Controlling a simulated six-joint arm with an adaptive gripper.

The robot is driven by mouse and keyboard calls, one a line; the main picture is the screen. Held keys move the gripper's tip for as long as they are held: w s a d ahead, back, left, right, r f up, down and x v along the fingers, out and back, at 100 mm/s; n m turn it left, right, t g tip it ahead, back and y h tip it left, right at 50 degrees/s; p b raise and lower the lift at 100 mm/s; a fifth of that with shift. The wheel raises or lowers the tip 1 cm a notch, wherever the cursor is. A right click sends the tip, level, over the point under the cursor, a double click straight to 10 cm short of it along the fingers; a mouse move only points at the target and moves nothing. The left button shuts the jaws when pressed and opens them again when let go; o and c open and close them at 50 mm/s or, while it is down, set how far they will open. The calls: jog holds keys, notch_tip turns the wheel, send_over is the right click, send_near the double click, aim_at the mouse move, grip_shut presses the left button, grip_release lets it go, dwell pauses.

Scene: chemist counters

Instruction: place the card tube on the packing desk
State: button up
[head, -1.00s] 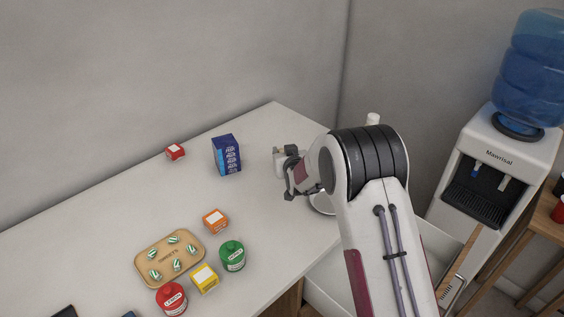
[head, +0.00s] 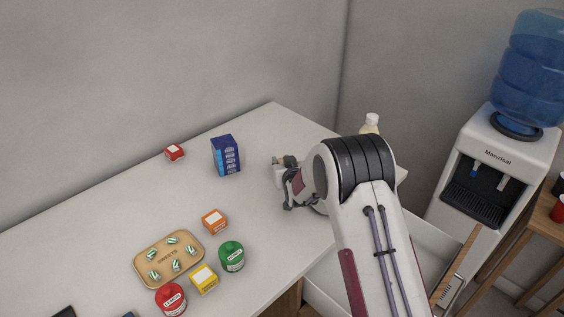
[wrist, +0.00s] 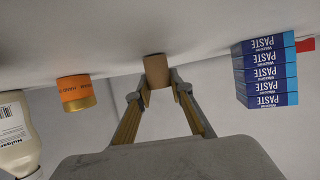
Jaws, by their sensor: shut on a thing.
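The card tube (wrist: 156,70) is a short plain brown cylinder in the wrist view, between the two fingertips of my gripper (wrist: 158,88). My gripper is shut on it. The picture is inverted there, and the tube's end is close to the white desk surface (wrist: 205,45); I cannot tell whether it touches. In the head view my gripper (head: 284,184) is low over the right part of the white desk (head: 120,225), and the tube cannot be made out clearly beside it.
A blue paste box stack (head: 226,156) and a small red box (head: 174,152) stand left of my gripper. An orange box (head: 214,221), green jar (head: 231,256) and sweets tray (head: 146,246) are nearer. A bottle (head: 370,124) is behind my arm; an orange-labelled round thing (wrist: 76,93) is nearby.

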jog(key=shift+f, duration=0.15)
jog(key=o, duration=0.7)
jog(key=shift+r, duration=0.25)
jog(key=shift+v, duration=6)
jog(key=shift+f, duration=0.1)
jog(key=shift+d, duration=0.1)
